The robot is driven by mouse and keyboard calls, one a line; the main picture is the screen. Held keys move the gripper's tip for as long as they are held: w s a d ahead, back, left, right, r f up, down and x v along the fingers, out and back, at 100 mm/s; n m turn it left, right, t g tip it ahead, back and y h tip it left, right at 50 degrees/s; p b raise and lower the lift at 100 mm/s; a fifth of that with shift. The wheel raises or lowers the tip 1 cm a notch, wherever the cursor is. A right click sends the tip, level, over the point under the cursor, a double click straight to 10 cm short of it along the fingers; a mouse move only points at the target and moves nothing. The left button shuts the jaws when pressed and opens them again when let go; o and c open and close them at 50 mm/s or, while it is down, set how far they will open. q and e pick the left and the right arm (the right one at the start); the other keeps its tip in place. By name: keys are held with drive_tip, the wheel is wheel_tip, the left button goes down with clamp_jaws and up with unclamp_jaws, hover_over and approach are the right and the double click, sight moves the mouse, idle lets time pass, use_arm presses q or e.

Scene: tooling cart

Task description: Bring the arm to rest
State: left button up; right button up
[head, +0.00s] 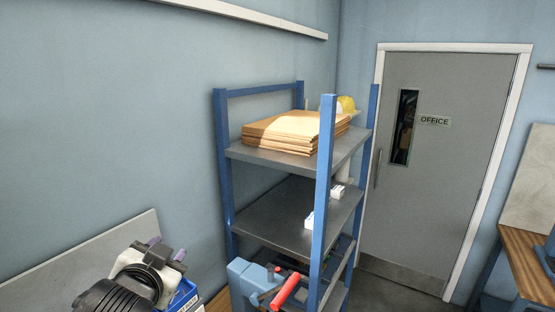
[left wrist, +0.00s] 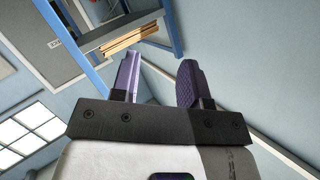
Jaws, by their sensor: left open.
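My left gripper (head: 166,249) is at the lower left of the head view, with its white-and-black wrist below it. Its purple fingers point up and away. In the left wrist view the two fingers (left wrist: 158,72) stand apart with nothing between them. The gripper is open and empty, in front of the blue wall. My right gripper is in neither view.
A blue-framed shelf unit (head: 325,210) holds stacked cardboard (head: 290,133), a yellow hard hat (head: 346,104) and small white boxes (head: 309,221). A blue bin (head: 184,297) lies close beside my left gripper. A red-handled blue device (head: 286,289) stands before the shelf. A grey office door (head: 440,170) is behind.

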use_arm(q)
drive_tip(key=s+a+f+n+g+p, duration=0.1)
drive_tip(key=s+f+g, duration=1)
drive_tip(key=s+f, duration=2.5)
drive_tip(key=n+p, duration=0.2)
drive_tip(key=p, duration=0.2)
drive_tip(key=shift+s+a+f+g+h+p, duration=0.25)
drive_tip(key=shift+s+f+g+h+p, duration=0.05)
drive_tip(key=shift+s+f+h+p, duration=0.1)
drive_tip(key=shift+w, duration=0.1)
idle(0.6)
